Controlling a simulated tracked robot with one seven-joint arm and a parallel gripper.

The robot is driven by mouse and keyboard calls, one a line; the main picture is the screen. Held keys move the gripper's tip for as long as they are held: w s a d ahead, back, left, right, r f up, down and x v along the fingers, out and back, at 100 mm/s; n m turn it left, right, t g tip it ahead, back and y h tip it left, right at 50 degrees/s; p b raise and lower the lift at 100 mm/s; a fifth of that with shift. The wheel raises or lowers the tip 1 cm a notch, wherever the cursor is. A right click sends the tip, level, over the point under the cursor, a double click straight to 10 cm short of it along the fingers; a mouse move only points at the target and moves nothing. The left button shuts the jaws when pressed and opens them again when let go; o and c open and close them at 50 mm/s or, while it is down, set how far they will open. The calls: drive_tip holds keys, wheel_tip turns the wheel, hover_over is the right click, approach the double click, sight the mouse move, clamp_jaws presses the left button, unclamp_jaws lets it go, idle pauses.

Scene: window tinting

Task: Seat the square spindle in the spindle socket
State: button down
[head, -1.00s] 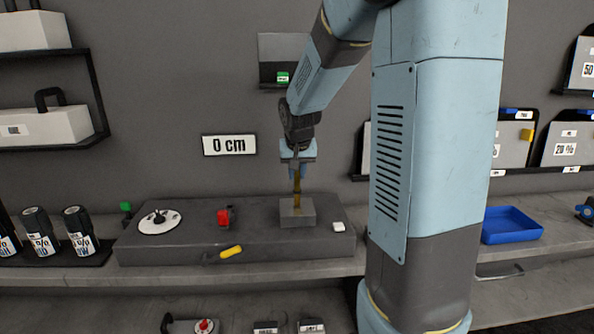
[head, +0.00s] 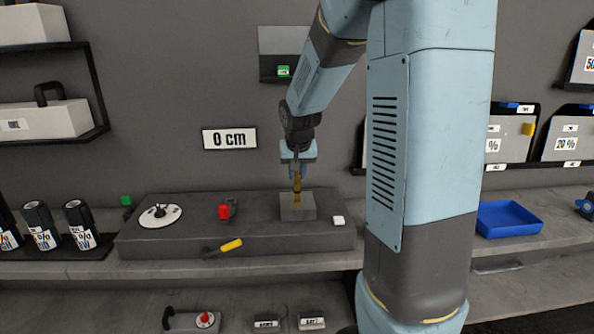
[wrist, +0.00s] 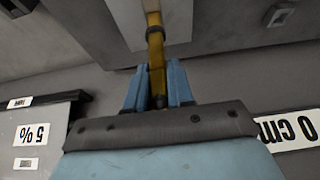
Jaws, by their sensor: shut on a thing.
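My gripper (head: 297,172) is above the grey block (head: 298,211) on the bench console. It is shut on the brass-coloured square spindle (head: 297,187), which points down and looks about upright. The spindle's lower end meets the top of the block in the head view. In the wrist view the spindle (wrist: 154,45) runs from between the blue fingers (wrist: 155,85) to the pale block (wrist: 180,22). The spindle socket itself is hidden, and I cannot tell how deep the spindle's end sits in it.
The dark console (head: 180,232) also carries a white dial (head: 160,215), a red part (head: 224,211), a yellow handle (head: 231,245) and a small white block (head: 338,221). Dark bottles (head: 78,222) stand at left. A blue tray (head: 509,219) lies at right.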

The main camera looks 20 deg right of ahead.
drive_tip(key=shift+f, duration=0.75)
drive_tip(key=c, duration=0.9)
unclamp_jaws()
drive_tip(key=v, duration=1.3)
drive_tip(key=shift+r, duration=0.3)
drive_tip(key=s+a+n, duration=0.1)
drive_tip(key=s+a, duration=0.1)
drive_tip(key=s, duration=1)
drive_tip(key=s+a+r+n+t+y, duration=0.1)
drive_tip(key=s+a+n, duration=0.1)
drive_tip(key=s, duration=0.9)
drive_tip(key=shift+s+a, duration=0.4)
drive_tip(key=shift+a, duration=0.25)
